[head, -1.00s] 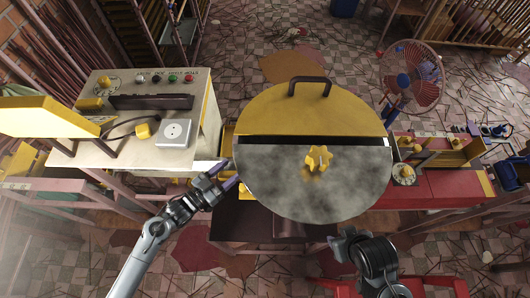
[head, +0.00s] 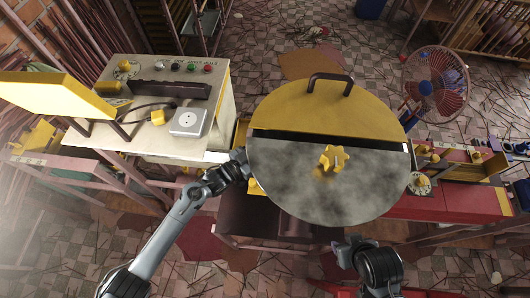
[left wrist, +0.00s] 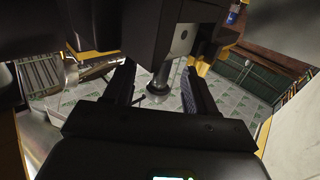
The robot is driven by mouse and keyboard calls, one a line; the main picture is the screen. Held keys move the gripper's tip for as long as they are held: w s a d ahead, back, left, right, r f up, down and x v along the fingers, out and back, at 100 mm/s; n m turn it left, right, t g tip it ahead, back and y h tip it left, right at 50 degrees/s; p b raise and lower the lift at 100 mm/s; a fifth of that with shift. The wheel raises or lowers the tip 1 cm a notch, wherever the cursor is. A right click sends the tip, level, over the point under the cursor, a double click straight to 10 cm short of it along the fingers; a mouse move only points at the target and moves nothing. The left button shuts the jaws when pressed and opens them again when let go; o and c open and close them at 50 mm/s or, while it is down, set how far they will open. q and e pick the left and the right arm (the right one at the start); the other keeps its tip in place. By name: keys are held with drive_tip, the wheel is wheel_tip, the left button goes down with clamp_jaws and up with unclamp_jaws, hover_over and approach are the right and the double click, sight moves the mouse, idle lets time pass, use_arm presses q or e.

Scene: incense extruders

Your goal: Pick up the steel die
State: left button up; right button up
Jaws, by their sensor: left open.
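My left gripper (head: 243,160) is at the left edge of the big round disc in the head view, its fingertips partly hidden there. In the left wrist view its two dark fingers (left wrist: 160,90) stand apart with nothing gripped. A dark stem with a flared foot (left wrist: 158,82) shows beyond and between the fingers, below a dark block (left wrist: 175,38). A silvery round piece (left wrist: 70,73) shows at the left of that view. I cannot tell whether either one is the steel die. My right gripper (head: 345,246) is below the disc, its jaws unclear.
The round disc (head: 290,185), half yellow and half grey, carries a yellow star knob (head: 333,158). A control panel bench (head: 215,125) stands at the left. A red bench (head: 450,205) and a fan (head: 437,85) are at the right.

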use_arm(q)
drive_tip(key=shift+w+d, duration=0.3)
clamp_jaws()
drive_tip(key=shift+r, duration=0.15)
idle(0.3)
